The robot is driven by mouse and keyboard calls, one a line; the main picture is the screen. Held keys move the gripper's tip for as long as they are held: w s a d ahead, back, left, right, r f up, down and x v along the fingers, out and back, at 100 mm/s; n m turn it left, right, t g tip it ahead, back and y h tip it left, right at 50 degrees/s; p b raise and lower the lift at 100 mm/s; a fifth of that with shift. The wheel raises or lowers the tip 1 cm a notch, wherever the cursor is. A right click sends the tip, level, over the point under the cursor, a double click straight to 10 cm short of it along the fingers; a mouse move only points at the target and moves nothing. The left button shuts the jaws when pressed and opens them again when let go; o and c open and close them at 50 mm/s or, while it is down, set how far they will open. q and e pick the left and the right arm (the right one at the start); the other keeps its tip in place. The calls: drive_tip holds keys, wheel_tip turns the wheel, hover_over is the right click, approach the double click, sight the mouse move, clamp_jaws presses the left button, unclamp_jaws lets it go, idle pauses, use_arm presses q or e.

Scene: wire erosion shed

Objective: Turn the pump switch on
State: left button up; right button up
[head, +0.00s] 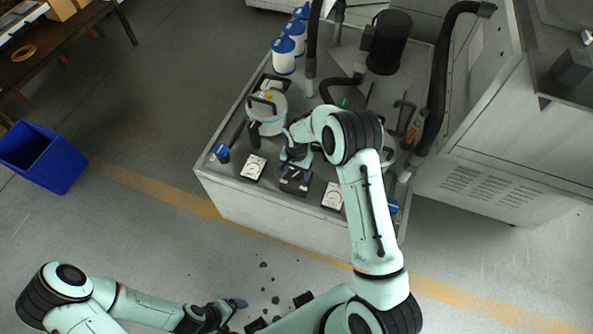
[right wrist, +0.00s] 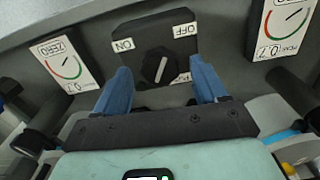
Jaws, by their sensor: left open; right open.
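The pump switch (right wrist: 150,50) is a black plate with a dark round knob (right wrist: 158,66) bearing a white line, with upside-down ON and OFF labels at its left and upper right. The line runs slightly tilted, from upper right to lower left. A third label at lower right is partly hidden. The switch plate also shows in the head view (head: 294,187). My right gripper (right wrist: 162,84) is open, its blue fingers on either side of the knob, with gaps visible; contact is not seen. My left gripper (head: 238,303) is open, low over the floor, away from the unit.
White gauges flank the switch, left (right wrist: 66,62) and right (right wrist: 284,30). On the tank top (head: 222,180) stand a lidded canister (head: 267,110), blue-white filters (head: 283,58), a black motor (head: 388,42) and hoses. A blue bin (head: 42,155) stands on the floor at left.

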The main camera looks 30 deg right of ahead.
drive_tip(key=shift+f, duration=0.4)
drive_tip(key=c, duration=1.1)
drive_tip(key=shift+o, duration=0.2)
